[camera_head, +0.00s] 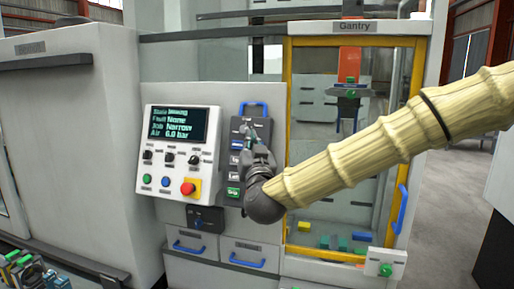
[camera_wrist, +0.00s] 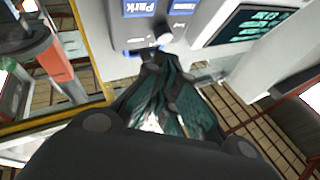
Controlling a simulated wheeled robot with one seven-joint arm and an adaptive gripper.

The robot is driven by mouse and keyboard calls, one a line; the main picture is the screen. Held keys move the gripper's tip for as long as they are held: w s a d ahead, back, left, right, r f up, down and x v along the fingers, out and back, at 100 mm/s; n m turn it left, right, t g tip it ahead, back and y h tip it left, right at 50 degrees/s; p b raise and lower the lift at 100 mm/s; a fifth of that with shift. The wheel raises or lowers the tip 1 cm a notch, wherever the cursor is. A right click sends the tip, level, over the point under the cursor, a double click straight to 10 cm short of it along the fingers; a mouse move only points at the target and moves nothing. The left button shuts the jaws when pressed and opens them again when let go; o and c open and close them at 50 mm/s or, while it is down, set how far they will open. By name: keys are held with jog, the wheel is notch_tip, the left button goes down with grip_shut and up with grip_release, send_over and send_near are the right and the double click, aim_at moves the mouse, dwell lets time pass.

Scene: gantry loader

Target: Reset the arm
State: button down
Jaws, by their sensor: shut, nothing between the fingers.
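My gripper (camera_head: 246,133) is shut and empty. In the head view it is in front of a dark upright switch box (camera_head: 235,186) with several labelled plates. My arm comes in from the right, across the yellow-framed door. In the wrist view the closed fingertips (camera_wrist: 153,56) point at the box, close to a pale round-ended knob or lever (camera_wrist: 163,38) below a blue "Park" label (camera_wrist: 138,8). I cannot tell whether they touch it. The screen (camera_head: 179,125) shows lines for state, fault "None", job "Narrow" and air "6.0 bar"; the state word is hard to read.
A control panel (camera_head: 150,190) with knobs, buttons and a red emergency stop (camera_head: 188,188) is left of my gripper. The yellow-framed door (camera_head: 289,100) with a blue handle (camera_head: 400,209) is at right. Drawers (camera_head: 249,249) are below. Open floor (camera_head: 440,230) shows at far right.

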jog(key=s+d+f+n+g+b, duration=0.15)
jog(key=s+f+g, duration=0.25)
jog(key=f, duration=1.3)
jog(key=s+d+f+g, duration=0.2)
jog(key=s+f+g, duration=0.15)
jog(key=f, duration=1.35)
jog(key=s+d+f+g+b, duration=0.1)
jog(key=s+f+g, duration=0.3)
jog(key=f, duration=1.3)
jog(key=s+d+f+g, duration=0.2)
jog(key=s+d+f, duration=0.2)
jog(key=s+f, duration=0.4)
jog(key=s+d+f+g, duration=0.2)
jog(key=s+d+f, duration=0.1)
jog(key=s+f, duration=0.6)
jog(key=s+d+f+g+h, duration=0.1)
jog(key=s+d+f+g, duration=0.1)
jog(key=s, duration=0.5)
jog(key=s+d+f+m+g+h+b, duration=0.1)
jog(key=s+d+f+g, duration=0.1)
jog(key=s+d, duration=0.3)
jog(key=s+d+f+g+h, duration=0.1)
jog(key=s+d+f, duration=0.3)
jog(key=s, duration=0.5)
jog(key=shift+f+g, duration=0.2)
jog(key=shift+g, duration=0.25)
